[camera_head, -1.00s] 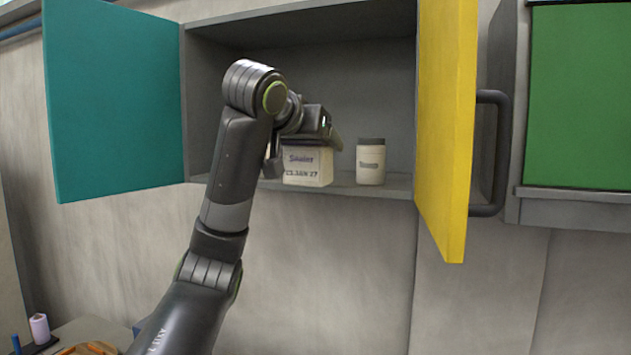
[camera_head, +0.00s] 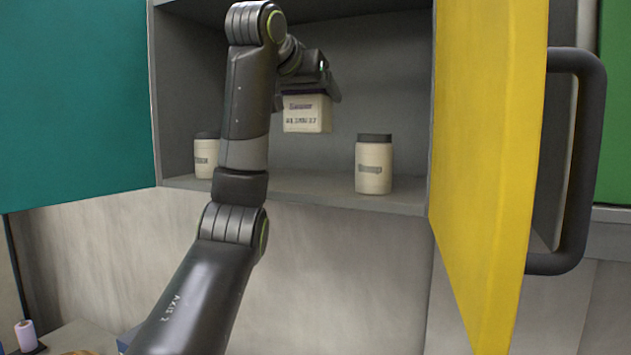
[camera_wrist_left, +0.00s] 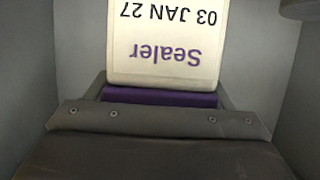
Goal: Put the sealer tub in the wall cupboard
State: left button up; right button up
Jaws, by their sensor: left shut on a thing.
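The sealer tub (camera_head: 307,113) is a cream, boxy tub with a purple lid and a date label. My left gripper (camera_head: 308,88) is shut on it at the lid. It holds the tub upright inside the open wall cupboard (camera_head: 300,188), above the cupboard floor and apart from it. In the left wrist view the tub (camera_wrist_left: 165,40) shows its label "Sealer 03 JAN 27" upside down, with the purple lid at the jaws. My right gripper is not in view.
A cream jar with a dark lid (camera_head: 373,165) stands on the cupboard floor to the right. Another jar (camera_head: 206,158) stands at the left, partly behind my arm. The teal door (camera_head: 70,100) and yellow door (camera_head: 485,150) stand open. Floor between the jars is free.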

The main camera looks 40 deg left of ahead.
aim_at(309, 125)
pick_arm(q)
jog(key=shift+s+f, duration=0.2)
jog(key=shift+f, duration=0.05)
jog(key=f, duration=0.4)
jog(key=shift+s+f, duration=0.15)
jog(key=shift+s, duration=0.15)
jog(key=shift+w+f, duration=0.15)
jog(key=shift+f, duration=0.4)
notch_tip(309, 125, down, 2)
jog(key=shift+d, duration=0.15)
jog(key=shift+f, duration=0.85)
jog(key=shift+f+b, duration=0.15)
jog(key=shift+b, duration=0.2)
jog(key=o, duration=0.9)
jog(key=shift+o, duration=1.6)
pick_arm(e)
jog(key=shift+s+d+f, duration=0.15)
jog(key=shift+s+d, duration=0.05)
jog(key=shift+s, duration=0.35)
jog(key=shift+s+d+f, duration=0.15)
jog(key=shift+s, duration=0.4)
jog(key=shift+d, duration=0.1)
